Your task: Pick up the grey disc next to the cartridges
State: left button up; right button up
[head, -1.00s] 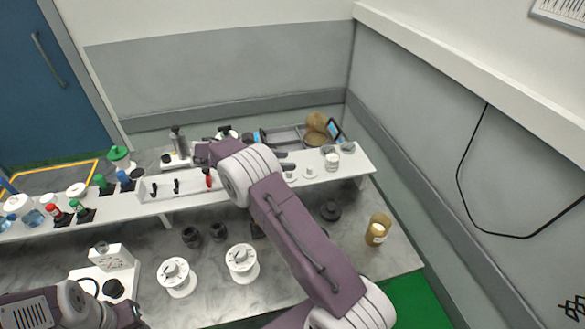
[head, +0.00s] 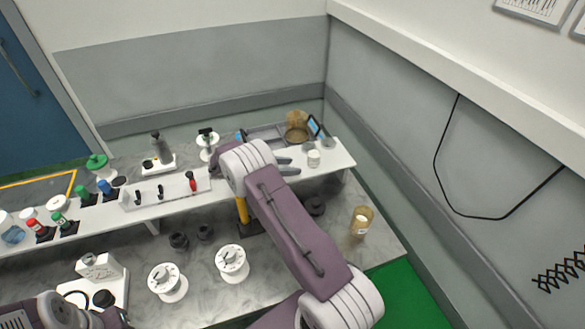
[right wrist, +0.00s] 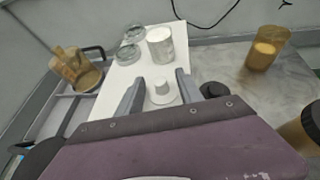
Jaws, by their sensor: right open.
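My right gripper (head: 296,166) is over the right part of the white shelf, and its fingers are open. In the right wrist view, the open fingers (right wrist: 157,84) are on either side of a small white stepped knob (right wrist: 161,87), with no clear contact. I cannot tell which thing is meant as the grey disc or which are the cartridges. My left arm shows at the bottom left, its gripper out of frame.
Amber jars stand on the marble counter, one right of the shelf (head: 361,221). A black round piece (head: 315,205) and two white spools (head: 232,263) are on the counter. A grey tray (right wrist: 66,112) lies beside the shelf. A wall runs along the right.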

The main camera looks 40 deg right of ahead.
jog(key=c, duration=0.5)
jog(key=shift+a, duration=0.1)
grip_shut()
jog(key=shift+r, duration=0.35)
jog(key=r, duration=0.2)
jog(key=s+r+b, duration=0.1)
jog(key=r, duration=0.1)
jog(key=s+d+r+b, duration=0.1)
jog(key=s+d+r, duration=0.1)
jog(key=s+r, duration=0.4)
jog(key=s, duration=0.4)
jog(key=shift+s+r, duration=0.2)
jog(key=shift+s, duration=0.05)
